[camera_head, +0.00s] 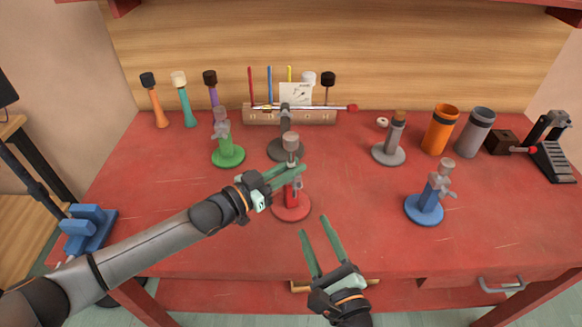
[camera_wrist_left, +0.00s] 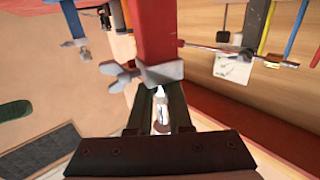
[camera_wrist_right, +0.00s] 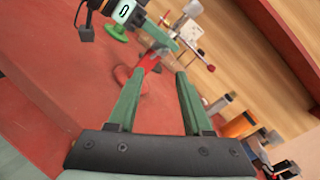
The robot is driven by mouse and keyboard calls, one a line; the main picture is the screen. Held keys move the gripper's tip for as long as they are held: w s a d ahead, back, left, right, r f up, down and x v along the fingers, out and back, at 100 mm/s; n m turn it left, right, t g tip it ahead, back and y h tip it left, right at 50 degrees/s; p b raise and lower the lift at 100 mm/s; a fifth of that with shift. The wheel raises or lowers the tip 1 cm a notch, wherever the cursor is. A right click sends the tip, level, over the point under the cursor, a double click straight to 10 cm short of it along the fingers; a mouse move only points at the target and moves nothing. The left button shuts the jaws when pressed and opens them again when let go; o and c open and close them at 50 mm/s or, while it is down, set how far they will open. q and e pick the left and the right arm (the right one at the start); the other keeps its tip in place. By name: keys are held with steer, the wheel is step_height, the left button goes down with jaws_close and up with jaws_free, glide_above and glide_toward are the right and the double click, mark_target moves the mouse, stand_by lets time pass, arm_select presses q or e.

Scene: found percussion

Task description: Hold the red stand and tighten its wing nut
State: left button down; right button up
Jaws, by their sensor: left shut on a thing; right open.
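The red stand (camera_head: 291,208) stands upright on the red table, with a round base, a red post and a grey top. My left gripper (camera_head: 299,177) reaches in from the left and is shut on its post. In the left wrist view the red post (camera_wrist_left: 155,30) rises beyond the fingers, with a grey collar and a grey wing nut (camera_wrist_left: 120,76) at its side. In the head view I cannot make out the wing nut. My right gripper (camera_head: 314,226) is open and empty in front of the stand, apart from it. In the right wrist view the stand (camera_wrist_right: 148,64) shows beyond the open fingers.
A green stand (camera_head: 228,156) is back left, a blue stand (camera_head: 424,208) to the right, a grey stand (camera_head: 389,154) back right. A wooden rack (camera_head: 260,117) with several mallets lies behind. Orange (camera_head: 440,130) and grey (camera_head: 474,132) cups stand far right. The front table area is clear.

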mark_target(299, 193)
steer(key=shift+c, duration=0.2)
steer(key=shift+c, duration=0.7)
steer(key=w+a+n, duration=0.1)
steer(key=w+n, duration=0.2)
steer(key=n, duration=0.5)
steer(key=w+a+n, duration=0.1)
steer(key=w+n, duration=0.2)
steer(key=n, duration=0.5)
steer(key=w+n, duration=0.3)
steer(key=n, duration=0.5)
steer(key=shift+w+a, duration=0.1)
steer(key=shift+a, duration=0.3)
steer(key=shift+c, duration=0.3)
jaws_close()
